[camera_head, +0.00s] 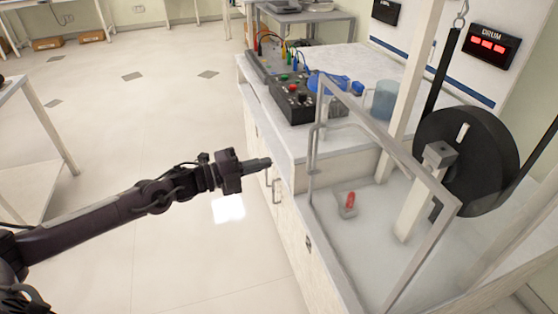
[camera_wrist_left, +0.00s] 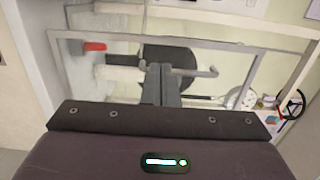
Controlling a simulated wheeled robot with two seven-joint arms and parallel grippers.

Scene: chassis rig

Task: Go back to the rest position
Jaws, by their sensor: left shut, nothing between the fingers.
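My left arm reaches in from the left in the head view. Its gripper (camera_head: 266,163) is shut and empty, held over the floor just left of the white cabinet front, close to a cabinet handle. In the left wrist view the closed fingers (camera_wrist_left: 162,72) point toward the framed rig. My right gripper is not seen in either view.
A metal-framed clear door (camera_head: 383,133) stands at the rig on the bench. Behind it are a red switch (camera_head: 350,199) and a black drum (camera_head: 465,160). A black control box (camera_head: 296,100) sits farther back. Open floor (camera_head: 120,120) lies left.

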